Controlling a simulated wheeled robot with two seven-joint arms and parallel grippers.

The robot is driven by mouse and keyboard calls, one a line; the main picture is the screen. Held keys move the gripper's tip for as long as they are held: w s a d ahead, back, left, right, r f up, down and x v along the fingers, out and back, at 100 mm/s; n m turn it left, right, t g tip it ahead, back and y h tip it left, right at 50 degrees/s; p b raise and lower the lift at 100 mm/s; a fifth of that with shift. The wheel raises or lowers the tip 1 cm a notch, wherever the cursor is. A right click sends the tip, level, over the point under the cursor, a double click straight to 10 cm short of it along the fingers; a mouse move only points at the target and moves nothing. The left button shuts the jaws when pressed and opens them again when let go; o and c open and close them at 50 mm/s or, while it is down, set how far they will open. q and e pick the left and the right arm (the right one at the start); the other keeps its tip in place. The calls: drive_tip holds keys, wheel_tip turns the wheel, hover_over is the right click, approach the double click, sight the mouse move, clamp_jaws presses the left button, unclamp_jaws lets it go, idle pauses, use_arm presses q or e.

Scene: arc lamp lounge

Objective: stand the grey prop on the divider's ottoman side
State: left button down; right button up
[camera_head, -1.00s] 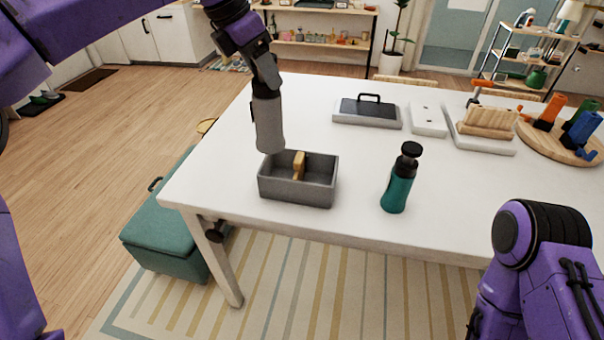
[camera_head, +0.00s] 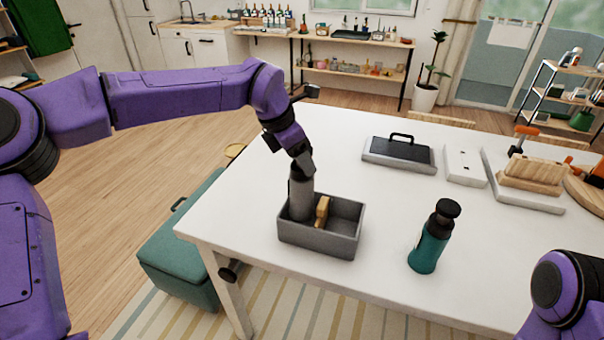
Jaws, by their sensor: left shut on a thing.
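The grey prop (camera_head: 301,196) is an upright grey cylinder. My left gripper (camera_head: 301,168) is shut on its upper part from above. The prop's lower end is inside the open grey box (camera_head: 318,242) on the white table. It is left of the short tan divider (camera_head: 322,211), on the side toward the teal ottoman (camera_head: 182,260). The box's front wall hides part of the inside, so I cannot tell whether the prop touches the floor. My right gripper is out of view; only part of my right arm shows at the lower right.
A teal bottle with a black cap (camera_head: 430,237) stands right of the box on the white table (camera_head: 384,200). A grey case with a black handle (camera_head: 400,153), a white block (camera_head: 464,166) and a tray with a wooden block (camera_head: 530,176) lie farther back. The table's left part is clear.

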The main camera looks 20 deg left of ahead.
sight(297, 167)
use_arm(q)
drive_tip(key=f, duration=0.3)
drive_tip(key=shift+s+d+f+p, duration=0.15)
drive_tip(key=shift+s+f+p, duration=0.05)
drive_tip(key=shift+f+p, duration=0.1)
drive_tip(key=shift+w+f, duration=0.15)
drive_tip(key=shift+f, duration=0.5)
drive_tip(key=shift+c, duration=1.9)
unclamp_jaws()
drive_tip(key=shift+r, duration=0.5)
drive_tip(key=b+v, duration=0.2)
drive_tip(key=v, duration=0.9)
drive_tip(key=shift+s+a, duration=0.2)
